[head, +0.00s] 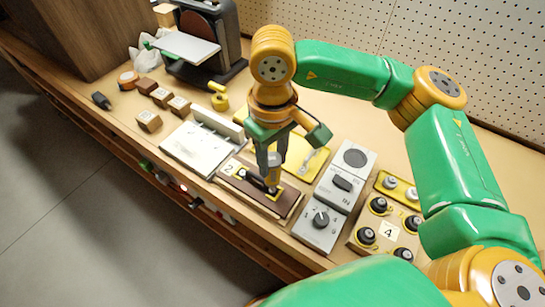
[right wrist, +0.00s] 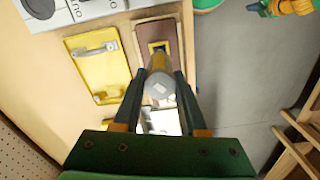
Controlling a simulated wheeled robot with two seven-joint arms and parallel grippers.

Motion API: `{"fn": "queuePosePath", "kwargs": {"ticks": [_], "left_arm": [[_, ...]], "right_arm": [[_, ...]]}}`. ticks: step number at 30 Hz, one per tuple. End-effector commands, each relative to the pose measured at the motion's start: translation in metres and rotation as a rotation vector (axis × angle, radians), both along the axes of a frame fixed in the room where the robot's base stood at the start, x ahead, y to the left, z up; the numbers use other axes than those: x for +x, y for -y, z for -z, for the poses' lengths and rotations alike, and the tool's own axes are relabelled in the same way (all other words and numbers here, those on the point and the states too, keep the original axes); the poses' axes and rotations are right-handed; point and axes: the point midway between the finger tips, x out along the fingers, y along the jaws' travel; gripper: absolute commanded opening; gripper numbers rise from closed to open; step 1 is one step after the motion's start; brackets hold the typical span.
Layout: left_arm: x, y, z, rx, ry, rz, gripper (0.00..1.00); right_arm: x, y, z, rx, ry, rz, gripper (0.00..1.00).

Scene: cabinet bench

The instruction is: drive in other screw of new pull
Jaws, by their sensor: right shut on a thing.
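The brown board marked 2 (head: 247,188) lies near the bench's front edge, with a dark pull (head: 256,182) on it and yellow marks around its ends. My right gripper (head: 270,165) points down over the board. It is shut on a tool with an orange-yellow barrel (right wrist: 158,80), seemingly the screwdriver, held near upright. The tool's lower end is at the pull's end by a yellow square mark (right wrist: 158,46). I cannot tell whether it touches a screw; the screw itself is hidden. Green and orange parts of mine, possibly the left gripper (right wrist: 268,8), show at the wrist view's top right.
A grey panel with a dial (head: 320,218) stands right of the board, then a tray marked 4 (head: 389,232) with black knobs. A yellow plate with a metal handle (right wrist: 98,62) lies behind. A white plate (head: 193,150) and wooden blocks (head: 148,121) are to the left.

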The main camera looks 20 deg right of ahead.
Motion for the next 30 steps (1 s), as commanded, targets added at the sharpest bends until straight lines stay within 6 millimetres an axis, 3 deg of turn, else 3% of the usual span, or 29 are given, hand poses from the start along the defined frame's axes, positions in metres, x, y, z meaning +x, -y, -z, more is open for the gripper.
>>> {"fn": "queuePosePath", "kwargs": {"ticks": [30], "left_arm": [[0.0000,0.0000,0.0113,0.000,0.000,0.000,0.00]], "right_arm": [[0.0000,-0.0001,0.0039,0.000,0.000,-0.001,0.00]]}}
